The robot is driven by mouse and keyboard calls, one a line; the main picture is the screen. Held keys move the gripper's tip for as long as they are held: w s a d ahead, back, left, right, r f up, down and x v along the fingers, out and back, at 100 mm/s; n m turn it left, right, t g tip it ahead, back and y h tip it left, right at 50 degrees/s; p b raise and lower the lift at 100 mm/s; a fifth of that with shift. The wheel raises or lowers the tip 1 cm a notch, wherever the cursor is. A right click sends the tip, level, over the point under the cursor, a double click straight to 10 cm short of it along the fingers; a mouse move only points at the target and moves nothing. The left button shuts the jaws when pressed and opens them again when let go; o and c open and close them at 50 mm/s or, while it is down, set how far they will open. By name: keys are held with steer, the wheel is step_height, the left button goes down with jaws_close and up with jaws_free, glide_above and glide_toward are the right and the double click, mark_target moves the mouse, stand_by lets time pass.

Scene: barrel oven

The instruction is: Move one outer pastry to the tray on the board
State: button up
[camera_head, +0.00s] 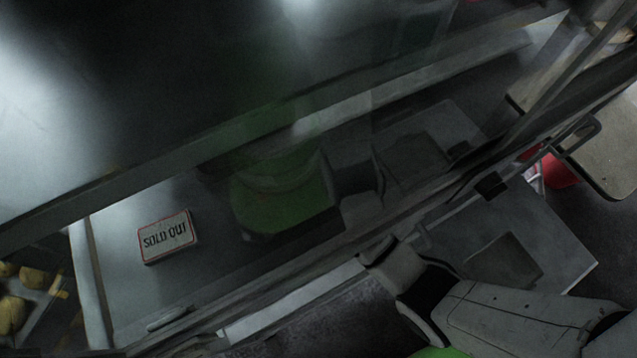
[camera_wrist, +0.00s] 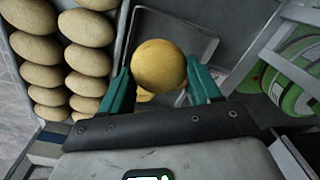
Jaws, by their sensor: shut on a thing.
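In the wrist view my gripper (camera_wrist: 159,78) has its two teal fingers on either side of a round, golden-yellow pastry (camera_wrist: 159,62) and is shut on it. The pastry hides part of a dark grey tray (camera_wrist: 212,52) with a raised rim behind it. A small yellow patch (camera_wrist: 145,97) shows just below the held pastry, between the fingers; it is mostly hidden, and I cannot tell what it is. In the head view my gripper and the held pastry cannot be made out. I cannot tell whether the tray rests on a board.
Several brown oval loaves (camera_wrist: 88,60) lie in rows left of my gripper. Green-and-white round things (camera_wrist: 285,90) are close on the right. The head view shows a glass-fronted case with a "SOLD OUT" sign (camera_head: 167,237) and yellow baked goods (camera_head: 14,312) at lower left.

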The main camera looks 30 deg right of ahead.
steer(key=shift+r, duration=0.7)
steer(key=m, duration=0.6)
steer(key=shift+s, duration=0.15)
steer(key=m, duration=0.5)
steer(key=shift+s+d, duration=0.1)
steer(key=shift+s, duration=0.05)
steer(key=m, duration=0.7)
steer(key=shift+s+d+r+y, duration=0.1)
steer(key=shift+s+y, duration=0.05)
steer(key=shift+y, duration=0.15)
steer(key=m, duration=0.5)
steer(key=shift+s+m+t, duration=0.15)
steer(key=shift+m+t, duration=0.15)
steer(key=shift+m, duration=0.1)
steer(key=shift+s, duration=0.1)
